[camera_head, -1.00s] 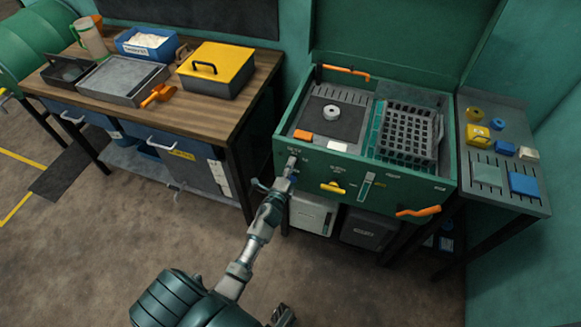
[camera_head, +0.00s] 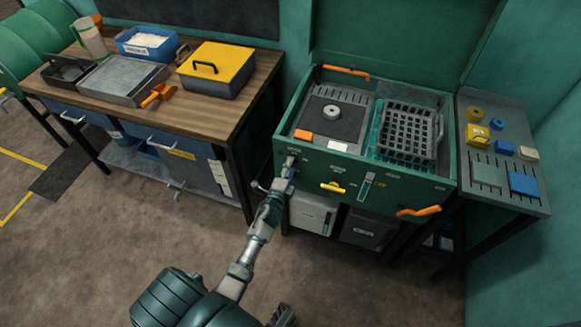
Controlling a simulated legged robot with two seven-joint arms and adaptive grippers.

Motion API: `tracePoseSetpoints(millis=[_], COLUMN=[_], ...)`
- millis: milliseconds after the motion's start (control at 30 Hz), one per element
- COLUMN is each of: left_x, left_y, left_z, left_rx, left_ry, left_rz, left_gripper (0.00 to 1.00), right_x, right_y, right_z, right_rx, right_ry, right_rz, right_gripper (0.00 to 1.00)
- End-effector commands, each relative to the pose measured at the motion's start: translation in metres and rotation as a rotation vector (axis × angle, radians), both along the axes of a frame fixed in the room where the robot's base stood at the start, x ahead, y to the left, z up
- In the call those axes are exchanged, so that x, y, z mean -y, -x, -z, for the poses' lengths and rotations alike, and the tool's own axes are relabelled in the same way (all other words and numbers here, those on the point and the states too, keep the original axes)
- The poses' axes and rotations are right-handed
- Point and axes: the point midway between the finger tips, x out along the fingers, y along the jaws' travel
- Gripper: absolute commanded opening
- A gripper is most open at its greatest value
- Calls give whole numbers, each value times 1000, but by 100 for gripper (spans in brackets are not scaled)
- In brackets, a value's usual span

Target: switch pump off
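My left gripper (camera_head: 284,182) is at the left end of the front panel of a green machine (camera_head: 410,185). Its fingers are at or just in front of a small grey switch (camera_head: 291,162) there. The fingers are small and partly overlap the panel, so I cannot tell whether they touch the switch or how far they are apart. A yellow handle (camera_head: 333,187) and a pale vertical gauge (camera_head: 367,186) are further right on the panel. Part of my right gripper (camera_head: 283,316) shows at the bottom edge; its finger state is unclear.
An orange handle (camera_head: 418,211) sticks out at the panel's right. A black basket (camera_head: 408,132) sits in the machine's top. A wooden workbench (camera_head: 205,115) with trays and a yellow-lidded box (camera_head: 216,68) stands left. A side table (camera_head: 485,193) stands right. Floor in front is clear.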

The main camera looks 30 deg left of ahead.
Motion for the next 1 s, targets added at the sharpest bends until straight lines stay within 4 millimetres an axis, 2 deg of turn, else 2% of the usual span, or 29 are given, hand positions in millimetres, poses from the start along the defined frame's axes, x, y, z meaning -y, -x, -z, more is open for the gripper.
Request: tracePoseSetpoints(millis=[200,367,467,800,1000], left_x=[1,2,5,21,27], left_y=[-1,3,15,87,111], left_z=[-2,-3,-2,-1,-1], left_rx=[5,6,5,2,3], left_ry=[-2,-2,-2,1,-1], left_rz=[3,4,4,2,1], left_gripper=[69,69,69,69,69], right_x=[0,0,0,0,0], right_y=[2,-4,-4,-3,-3], right_z=[0,-3,-2,-2,-2], right_rx=[-2,8,7,6,5], right_ry=[-1,-1,0,0,-1], right_rz=[0,1,1,1,1], right_gripper=[40,40,40,40,40])
